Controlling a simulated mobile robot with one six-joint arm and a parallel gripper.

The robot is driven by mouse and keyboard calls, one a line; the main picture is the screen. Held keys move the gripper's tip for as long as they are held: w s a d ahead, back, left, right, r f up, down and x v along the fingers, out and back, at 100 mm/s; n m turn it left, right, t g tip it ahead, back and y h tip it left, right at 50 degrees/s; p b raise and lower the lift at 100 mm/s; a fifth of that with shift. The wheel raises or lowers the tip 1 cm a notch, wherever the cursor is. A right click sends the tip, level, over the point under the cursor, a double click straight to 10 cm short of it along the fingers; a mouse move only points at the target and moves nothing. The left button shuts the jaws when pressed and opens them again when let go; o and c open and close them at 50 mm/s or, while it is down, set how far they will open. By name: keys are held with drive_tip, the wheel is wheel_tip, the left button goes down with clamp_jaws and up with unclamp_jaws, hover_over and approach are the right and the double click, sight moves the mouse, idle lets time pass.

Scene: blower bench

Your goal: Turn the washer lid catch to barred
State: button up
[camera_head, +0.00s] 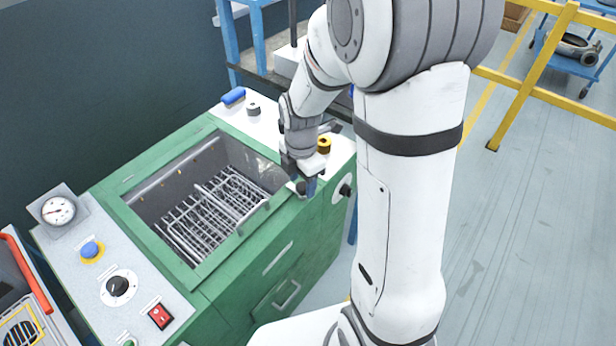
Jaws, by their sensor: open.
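The washer (190,285) is a green cabinet with a sunken tub that shows a wire rack (215,205) inside. My gripper (303,188) points down at the front right corner of the tub rim, with its jaws open. A small dark part shows at its fingertips, and I cannot tell whether it is the lid catch or part of the gripper. No lid catch can be made out clearly, nor its setting. A black knob on a white round plate (346,189) sits on the washer's front, right of my gripper.
The left panel holds a gauge (58,210), a blue button (91,250), a black dial (118,286) and a red switch (160,316). A blue brush (233,96) and a brass-coloured spool (324,145) are on the right-hand top. Yellow railing (535,75) stands beyond open floor.

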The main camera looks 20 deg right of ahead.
sight(302, 185)
wheel_tip(302, 185, up, 8)
drive_tip(key=shift+f, duration=0.25)
drive_tip(key=shift+r, duration=0.15)
idle(0.5)
